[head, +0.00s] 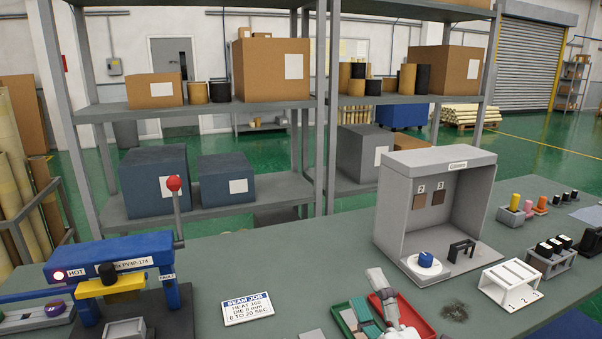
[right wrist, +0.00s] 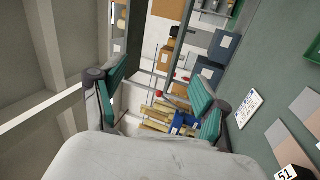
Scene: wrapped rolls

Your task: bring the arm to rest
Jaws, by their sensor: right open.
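My right gripper (head: 376,312) shows at the bottom of the head view, right of the middle. It is in front of a red tray (head: 415,318) and a green tray (head: 344,318) and partly covers them. In the right wrist view my right gripper (right wrist: 162,92) has its two teal-padded fingers spread wide apart, with nothing between them. That view is turned on its side and looks past the fingers at the room and shelves. My left gripper is not in view.
A grey booth (head: 425,165) holding a blue round part stands behind the trays. A white rack (head: 510,282) is at the right. A blue press (head: 115,262) with a red-knobbed lever is at the left. A job card (head: 247,308) lies on the bench, with bare bench around it.

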